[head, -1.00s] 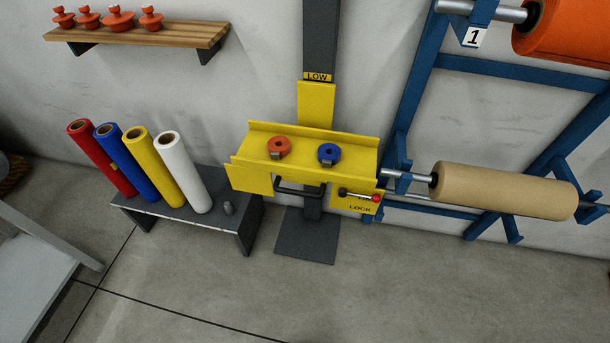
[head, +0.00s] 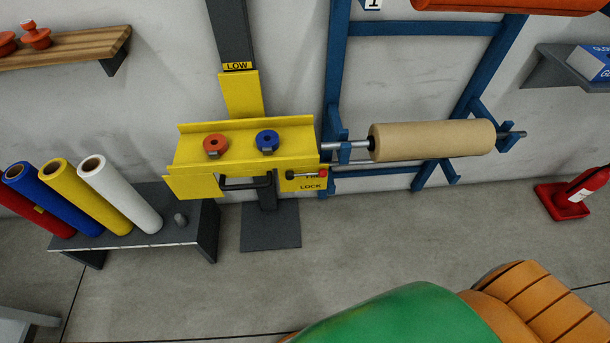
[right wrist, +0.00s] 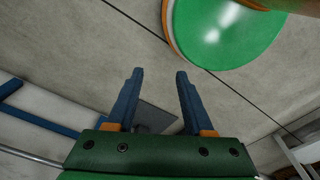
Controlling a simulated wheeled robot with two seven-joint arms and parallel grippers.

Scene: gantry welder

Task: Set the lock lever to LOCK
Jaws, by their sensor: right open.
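The lock lever (head: 305,175) is a short dark rod with a red knob on the front right of the yellow carriage (head: 190,184). It lies roughly level, with its knob to the right. Below it is a yellow plate reading LOCK (head: 311,187); the upper word is partly covered by the lever. My right gripper (right wrist: 158,72) shows in the right wrist view, open and empty, with floor beyond its fingers. My green and orange arm parts show at the bottom of the head view, apart from the lever. My left gripper is not in view.
A tan roll (head: 432,140) on a blue rack (head: 338,80) stands right of the carriage. A grey bench (head: 208,225) with several coloured rolls stands left. A red fire extinguisher (head: 588,183) is at far right. The floor in front is clear.

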